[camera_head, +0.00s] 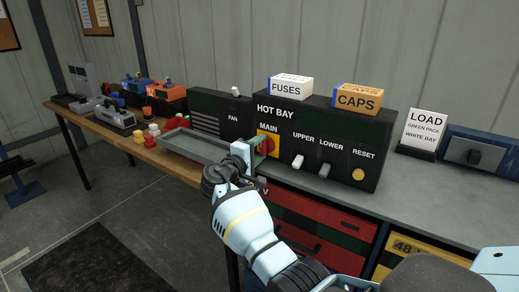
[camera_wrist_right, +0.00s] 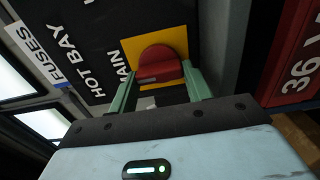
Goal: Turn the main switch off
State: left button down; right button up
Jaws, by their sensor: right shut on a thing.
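The main switch is a red rotary knob (camera_head: 267,145) on a yellow plate (camera_head: 262,153) under the word MAIN on the black HOT BAY panel. In the right wrist view the red knob (camera_wrist_right: 159,64) sits between the two green fingers of my right gripper (camera_wrist_right: 161,84), against the yellow plate (camera_wrist_right: 133,46). In the head view my right gripper (camera_head: 257,152) is at the knob, shut on it, and partly covers it. The switch's exact angle is hard to read. My left gripper is not in view.
Right of the knob are the UPPER switch (camera_head: 298,161), LOWER switch (camera_head: 324,170) and yellow RESET button (camera_head: 358,174). FUSES (camera_head: 290,87) and CAPS (camera_head: 357,98) boxes stand on the panel. A grey tray (camera_head: 190,147) lies left of my gripper. Red drawers (camera_head: 320,222) are below.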

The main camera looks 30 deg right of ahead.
jog(key=shift+r, duration=0.1)
jog(key=o, duration=1)
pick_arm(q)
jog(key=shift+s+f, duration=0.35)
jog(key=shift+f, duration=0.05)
pick_arm(e)
jog(key=shift+v, duration=3.85)
